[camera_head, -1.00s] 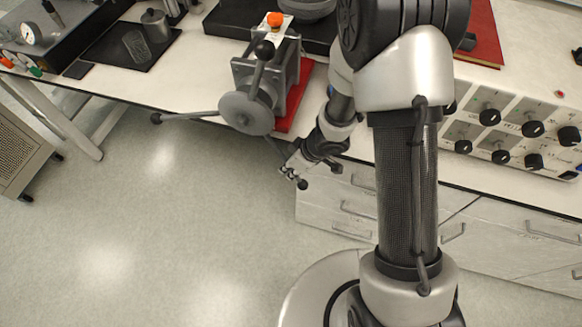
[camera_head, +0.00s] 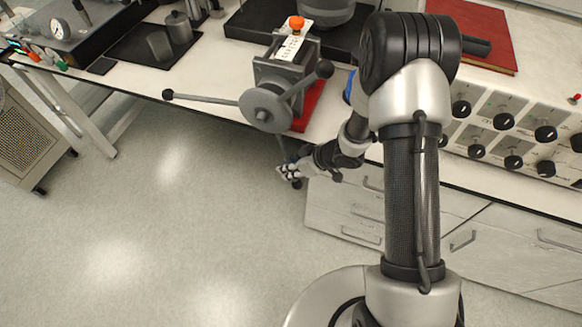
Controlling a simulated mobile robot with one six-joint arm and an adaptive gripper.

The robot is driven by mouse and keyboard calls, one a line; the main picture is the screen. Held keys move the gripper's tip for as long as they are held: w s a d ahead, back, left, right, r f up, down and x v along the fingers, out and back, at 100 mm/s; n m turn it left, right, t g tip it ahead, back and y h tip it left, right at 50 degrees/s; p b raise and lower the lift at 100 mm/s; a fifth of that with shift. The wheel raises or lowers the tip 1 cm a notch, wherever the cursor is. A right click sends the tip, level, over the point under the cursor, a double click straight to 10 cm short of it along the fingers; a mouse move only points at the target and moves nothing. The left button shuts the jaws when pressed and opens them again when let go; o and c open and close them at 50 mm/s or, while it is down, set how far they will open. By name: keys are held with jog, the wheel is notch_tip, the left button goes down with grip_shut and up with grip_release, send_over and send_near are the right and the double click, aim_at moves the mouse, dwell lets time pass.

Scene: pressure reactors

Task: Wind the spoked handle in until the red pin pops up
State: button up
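The grey spoked handle (camera_head: 266,108) sits on the front of a grey block-shaped device at the bench edge. One black-knobbed spoke points left, one points upper right, and one runs down to my gripper. My gripper (camera_head: 289,172) is at that lower spoke's end, below the bench edge. Its fingers are small and overlap the knob, so I cannot tell whether they grip it. The device carries an orange-red cap (camera_head: 296,22) on top.
A white panel with several black knobs (camera_head: 510,135) stands right of my arm. A red book (camera_head: 480,35) lies behind it. A dark mat with a metal pot (camera_head: 179,28) is at left.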

jog(key=shift+o, duration=0.9)
jog(key=shift+d, duration=0.1)
jog(key=shift+d+r, duration=0.15)
jog(key=shift+r, duration=0.15)
jog(key=v, duration=1.1)
jog(key=shift+d, duration=0.15)
jog(key=shift+s, duration=0.15)
